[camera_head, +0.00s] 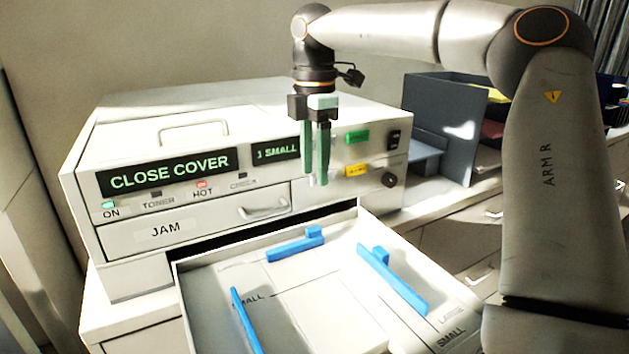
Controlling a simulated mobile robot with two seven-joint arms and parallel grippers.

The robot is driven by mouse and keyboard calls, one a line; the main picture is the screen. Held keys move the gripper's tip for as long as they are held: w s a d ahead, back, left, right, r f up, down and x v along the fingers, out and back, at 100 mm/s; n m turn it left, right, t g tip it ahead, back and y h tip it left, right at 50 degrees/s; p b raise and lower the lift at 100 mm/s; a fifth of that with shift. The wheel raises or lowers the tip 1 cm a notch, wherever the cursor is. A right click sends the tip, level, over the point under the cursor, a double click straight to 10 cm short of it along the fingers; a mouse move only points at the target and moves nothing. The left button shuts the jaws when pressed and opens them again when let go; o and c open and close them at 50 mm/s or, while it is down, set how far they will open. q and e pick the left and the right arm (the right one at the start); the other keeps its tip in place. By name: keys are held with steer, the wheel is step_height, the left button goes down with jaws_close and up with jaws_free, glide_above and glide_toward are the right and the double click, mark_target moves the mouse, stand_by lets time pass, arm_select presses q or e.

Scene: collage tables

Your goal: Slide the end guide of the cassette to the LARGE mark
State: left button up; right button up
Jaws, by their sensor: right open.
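The pale cassette (185,300) is pulled out of the printer and holds blue guides. A short blue crosswise guide (295,245), which looks like the end guide, stands at the cassette's far side. Two longer blue guides stand at its left (244,322) and right (392,280). A SMALL mark shows by the left guide. Faint lettering left of the crosswise guide is too small to read. LARGE and SMALL marks show on the right rim. My right gripper (316,180) is open and empty, pointing down in front of the printer panel, above the crosswise guide and apart from it. My left gripper is out of view.
The printer (130,258) stands behind the cassette; its displays read CLOSE COVER and 1 SMALL. A JAM drawer with a handle (265,208) is above the cassette slot. Grey dividers (445,120) stand on the counter at right. My right arm covers the right side.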

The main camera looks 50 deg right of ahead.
mark_target(317, 245)
steer(key=shift+r, duration=0.1)
